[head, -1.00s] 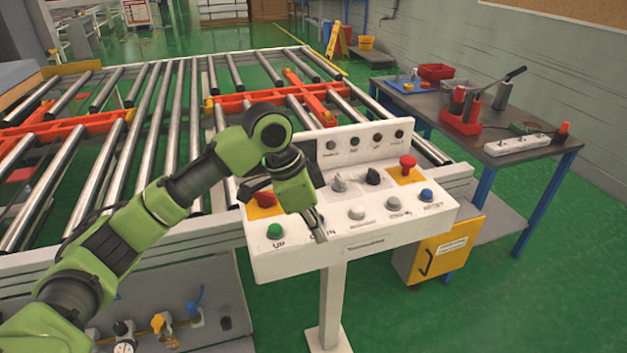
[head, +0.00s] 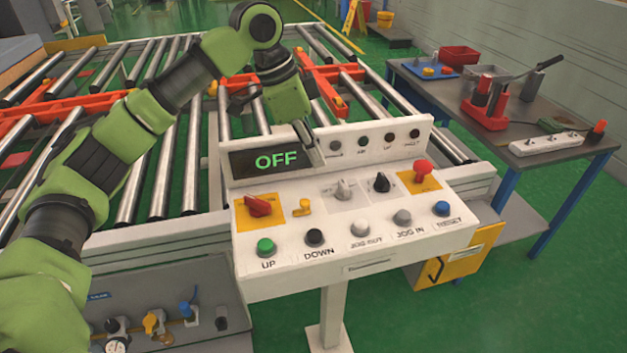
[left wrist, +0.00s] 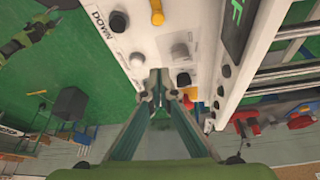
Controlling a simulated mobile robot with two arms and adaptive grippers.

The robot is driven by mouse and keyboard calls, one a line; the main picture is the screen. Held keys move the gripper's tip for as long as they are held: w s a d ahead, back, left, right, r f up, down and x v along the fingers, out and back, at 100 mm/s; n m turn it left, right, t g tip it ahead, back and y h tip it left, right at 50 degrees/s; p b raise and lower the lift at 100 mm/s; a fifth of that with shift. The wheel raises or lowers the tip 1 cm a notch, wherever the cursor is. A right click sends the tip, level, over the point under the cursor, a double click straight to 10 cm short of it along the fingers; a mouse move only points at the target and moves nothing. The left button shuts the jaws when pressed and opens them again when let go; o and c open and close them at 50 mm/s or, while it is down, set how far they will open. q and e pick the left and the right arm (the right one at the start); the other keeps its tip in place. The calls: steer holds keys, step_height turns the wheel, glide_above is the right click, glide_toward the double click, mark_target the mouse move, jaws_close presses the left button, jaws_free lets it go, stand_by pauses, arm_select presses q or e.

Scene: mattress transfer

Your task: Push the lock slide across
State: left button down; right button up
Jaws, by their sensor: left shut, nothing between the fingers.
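The white control panel (head: 350,255) fills the middle of the head view. A small yellow slide-like piece (head: 302,207) sits on it between a red rotary switch (head: 257,206) and a grey selector (head: 343,189); no label names it as the lock slide. It also appears near the top of the left wrist view (left wrist: 157,12). My left gripper (head: 315,157) is shut and empty, above the panel's upper part beside the display and apart from the yellow piece. In the left wrist view its closed fingertips (left wrist: 155,78) point toward the panel. My right gripper is not visible.
A display (head: 275,161) reads OFF in green. A red mushroom button (head: 422,170) and a row of push buttons, including green UP (head: 266,247) and blue RESET (head: 442,209), stand on the panel. The roller conveyor (head: 150,190) lies behind; a tool table (head: 500,125) stands right.

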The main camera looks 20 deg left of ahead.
arm_select(q)
steer(key=p+x, duration=0.1)
steer(key=x, duration=0.8)
steer(key=shift+f, duration=0.25)
steer(key=a, duration=0.1)
steer(key=s+a, duration=0.1)
steer(key=shift+a+f+p, duration=0.35)
steer(key=shift+p, duration=0.05)
steer(key=shift+s+a+f, duration=0.1)
steer(key=shift+s+a, duration=0.2)
steer(key=shift+a, duration=0.05)
steer(key=shift+w, duration=0.1)
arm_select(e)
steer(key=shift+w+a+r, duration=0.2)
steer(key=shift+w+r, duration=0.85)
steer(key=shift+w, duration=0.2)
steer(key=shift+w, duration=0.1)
